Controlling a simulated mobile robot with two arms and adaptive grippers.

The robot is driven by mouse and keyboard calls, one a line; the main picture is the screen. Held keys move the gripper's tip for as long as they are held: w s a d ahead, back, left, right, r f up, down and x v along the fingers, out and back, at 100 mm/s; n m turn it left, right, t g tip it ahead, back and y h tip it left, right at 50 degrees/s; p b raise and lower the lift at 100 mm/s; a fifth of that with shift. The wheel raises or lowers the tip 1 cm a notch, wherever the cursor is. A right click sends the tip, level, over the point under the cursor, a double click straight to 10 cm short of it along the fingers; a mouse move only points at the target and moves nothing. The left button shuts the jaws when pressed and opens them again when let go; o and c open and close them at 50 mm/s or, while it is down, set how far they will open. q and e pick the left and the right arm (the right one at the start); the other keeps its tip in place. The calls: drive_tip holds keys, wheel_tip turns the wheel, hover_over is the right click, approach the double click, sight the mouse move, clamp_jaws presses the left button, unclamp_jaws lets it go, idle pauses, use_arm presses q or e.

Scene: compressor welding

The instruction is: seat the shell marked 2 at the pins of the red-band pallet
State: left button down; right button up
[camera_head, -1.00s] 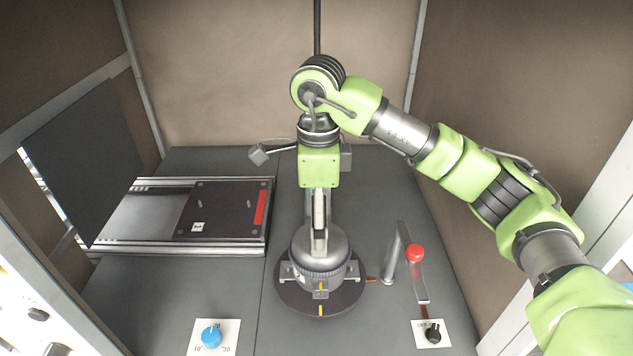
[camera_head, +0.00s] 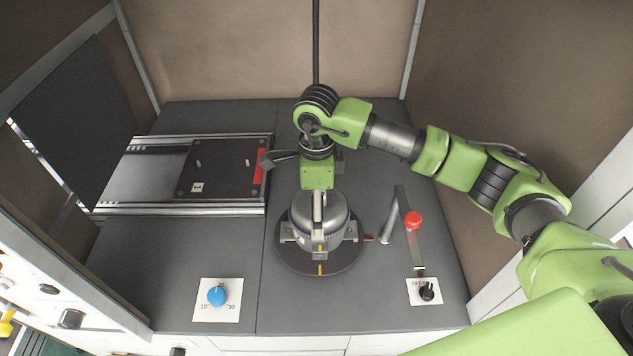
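The metal shell (camera_head: 334,225) stands upright on a dark round turntable (camera_head: 345,262) in the middle of the table; I cannot read a number on it. My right gripper (camera_head: 318,220) points straight down at the shell's top. Its fingers line up one behind the other, so I cannot tell whether they are open or shut on the shell. The dark pallet with the red band (camera_head: 258,167) lies to the left, with small upright pins (camera_head: 199,163) and a white tag on it. My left gripper is not in view.
Grey clamp blocks flank the shell on the turntable. A lever with a red knob (camera_head: 413,220) stands to its right. A blue dial (camera_head: 217,295) and a black switch (camera_head: 427,292) are at the front. The pallet sits on a metal rail (camera_head: 150,172) beside a dark upright panel (camera_head: 75,122).

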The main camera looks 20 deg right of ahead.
drive_tip(key=shift+f, duration=0.45)
drive_tip(key=shift+s+f, duration=0.1)
drive_tip(key=shift+f, duration=0.25)
drive_tip(key=shift+a+f, duration=0.1)
drive_tip(key=shift+f, duration=0.2)
drive_tip(key=c, duration=1)
drive_tip(key=o, duration=0.6)
drive_tip(key=c, duration=0.9)
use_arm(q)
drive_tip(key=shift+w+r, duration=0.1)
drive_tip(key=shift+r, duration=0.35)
use_arm(e)
drive_tip(key=shift+o, duration=0.2)
use_arm(q)
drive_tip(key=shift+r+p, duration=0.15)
drive_tip(key=shift+p, duration=0.25)
use_arm(e)
drive_tip(key=shift+r, duration=0.5)
